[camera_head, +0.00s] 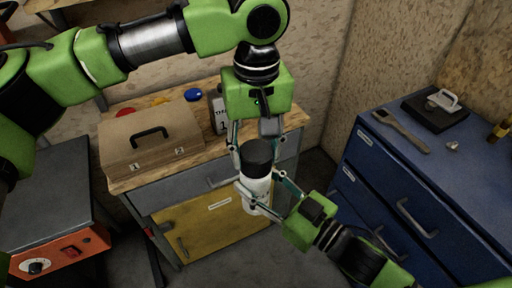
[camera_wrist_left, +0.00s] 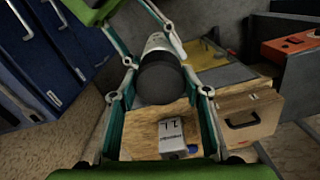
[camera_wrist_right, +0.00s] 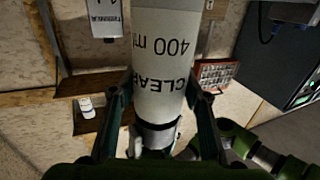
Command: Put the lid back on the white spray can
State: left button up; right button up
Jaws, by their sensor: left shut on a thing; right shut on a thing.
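The white spray can (camera_head: 257,188) is held upright in the air in front of the wooden-topped cabinet. My right gripper (camera_head: 264,191) is shut on its body; the lettering "400 ml" shows on the can (camera_wrist_right: 165,45) in the right wrist view. The black lid (camera_head: 257,152) is at the can's top, in line with it. My left gripper (camera_head: 256,147) comes from above and is shut on the lid, which also shows between its fingers in the left wrist view (camera_wrist_left: 160,82). The lid meets the can with no clear gap; I cannot tell whether it is fully seated.
A brown toolbox (camera_head: 150,145) and a white labelled container (camera_head: 219,112) stand on the wooden worktop (camera_head: 120,183) behind. An orange device (camera_head: 62,254) is at lower left.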

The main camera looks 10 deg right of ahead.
pick_arm(q)
jog(key=shift+f, duration=0.55)
jog(key=o, duration=0.8)
jog(key=shift+o, duration=0.2)
notch_tip(320, 180, up, 12)
jog(key=shift+f, duration=0.1)
dwell(0.6)
